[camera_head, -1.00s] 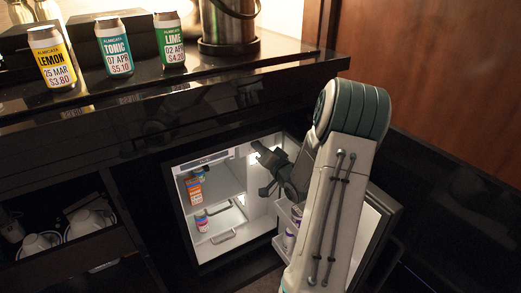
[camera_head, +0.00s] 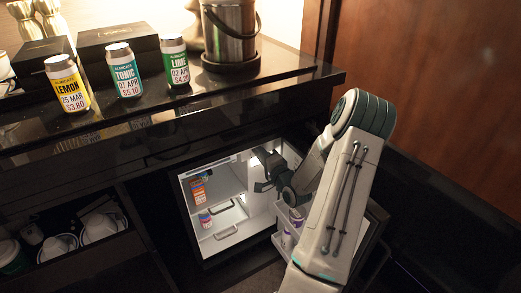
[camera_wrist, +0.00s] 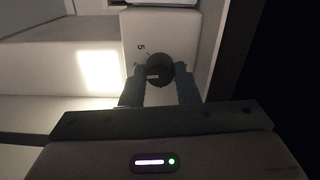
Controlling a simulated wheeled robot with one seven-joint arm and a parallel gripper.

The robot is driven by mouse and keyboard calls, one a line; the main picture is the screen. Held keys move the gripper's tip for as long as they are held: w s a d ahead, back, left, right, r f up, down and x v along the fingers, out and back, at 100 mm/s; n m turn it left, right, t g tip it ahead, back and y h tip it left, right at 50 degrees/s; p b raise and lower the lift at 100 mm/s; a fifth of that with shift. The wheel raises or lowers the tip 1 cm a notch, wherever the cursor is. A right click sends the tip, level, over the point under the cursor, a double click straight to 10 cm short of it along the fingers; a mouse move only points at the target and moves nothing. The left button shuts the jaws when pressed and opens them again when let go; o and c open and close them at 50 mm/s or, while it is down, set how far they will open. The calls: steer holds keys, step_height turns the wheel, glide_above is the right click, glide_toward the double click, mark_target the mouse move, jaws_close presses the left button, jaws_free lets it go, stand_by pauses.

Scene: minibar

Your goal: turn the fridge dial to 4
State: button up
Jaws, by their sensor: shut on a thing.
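The fridge dial (camera_wrist: 158,72) is a small dark round knob on a pale panel in the wrist view. A "5" mark shows on the panel up and left of it; I cannot read the other marks or the setting. My gripper (camera_wrist: 160,92) is shut on the dial, one finger on each side of it. In the head view my gripper (camera_head: 261,158) reaches into the upper right of the open fridge (camera_head: 212,238). The dial cannot be made out there.
An orange carton (camera_head: 198,192) and a small can (camera_head: 205,220) stand inside the fridge. The fridge door (camera_head: 372,222) is open at right, with bottles in its rack. Lemon (camera_head: 68,84), tonic (camera_head: 124,71) and lime (camera_head: 174,61) cans stand on the counter (camera_head: 225,92) above.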

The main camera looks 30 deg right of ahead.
steer(key=shift+m+p, duration=0.4)
steer(key=shift+m, duration=0.2)
steer(key=o, duration=1)
steer(key=shift+c, duration=0.2)
steer(key=s+p, duration=0.2)
steer(key=s, duration=1.1)
steer(key=shift+s+a, duration=0.4)
